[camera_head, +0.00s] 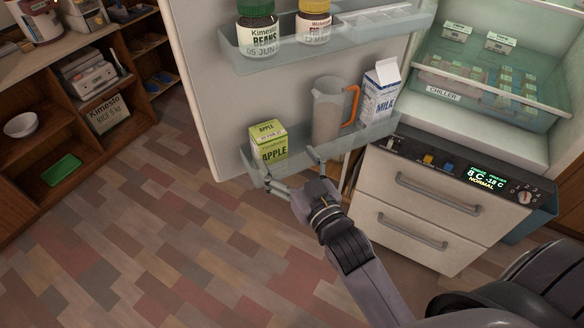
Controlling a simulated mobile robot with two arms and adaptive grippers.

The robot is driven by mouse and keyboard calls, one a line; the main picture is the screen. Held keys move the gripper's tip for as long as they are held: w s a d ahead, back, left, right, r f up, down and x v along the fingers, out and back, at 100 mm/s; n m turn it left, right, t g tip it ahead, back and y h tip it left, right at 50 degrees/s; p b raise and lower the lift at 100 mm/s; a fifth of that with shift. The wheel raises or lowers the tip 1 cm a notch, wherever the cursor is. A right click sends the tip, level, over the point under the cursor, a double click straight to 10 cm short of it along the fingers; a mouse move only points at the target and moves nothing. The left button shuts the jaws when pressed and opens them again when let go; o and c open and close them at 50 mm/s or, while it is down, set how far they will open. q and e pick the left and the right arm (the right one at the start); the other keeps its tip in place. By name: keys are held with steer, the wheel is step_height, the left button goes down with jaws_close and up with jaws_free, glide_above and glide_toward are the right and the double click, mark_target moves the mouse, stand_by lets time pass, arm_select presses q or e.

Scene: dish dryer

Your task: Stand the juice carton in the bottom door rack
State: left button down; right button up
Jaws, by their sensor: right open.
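The juice carton (268,145), green and white and marked APPLE, stands upright at the left end of the bottom door rack (345,143). The rack is a clear bluish shelf on the open fridge door, and its front wall covers the carton's foot. My right gripper (290,168) is open and empty, just in front of the rack and below right of the carton. Its fingers are spread apart, one low to the left and one near the rack's front wall. I cannot tell whether a finger touches the rack. My left gripper is not in view.
A clear pitcher (326,108) with an orange handle and a milk carton (380,92) stand to the right in the same rack. Jars (257,30) stand in the rack above. Freezer drawers (428,200) lie right of my arm. The floor at left is clear.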

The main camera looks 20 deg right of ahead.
steer(key=shift+s+d, duration=0.1)
steer(key=shift+s, duration=0.7)
step_height(320, 180, down, 18)
steer(key=f+g, duration=0.1)
steer(key=g, duration=0.3)
steer(key=s+f+n+g, duration=0.1)
steer(key=s+f+g, duration=0.3)
steer(key=f, duration=0.7)
steer(key=s+f+g, duration=0.2)
steer(key=s+f, duration=0.4)
steer(key=f, duration=0.5)
steer(key=s+d+f+g, duration=0.2)
steer(key=s+f, duration=0.4)
steer(key=s, duration=0.3)
steer(key=s+d+f+g+h, duration=0.1)
steer(key=s+d+f+g, duration=0.1)
steer(key=s+f, duration=0.4)
steer(key=s+d+f+g, duration=0.2)
steer(key=s+f, duration=0.4)
steer(key=s, duration=0.7)
steer(key=shift+s+d+g+h, duration=0.3)
steer(key=shift+s+g+h, duration=0.1)
steer(key=shift+g, duration=0.1)
steer(key=shift+f, duration=0.1)
steer(key=shift+c, duration=0.4)
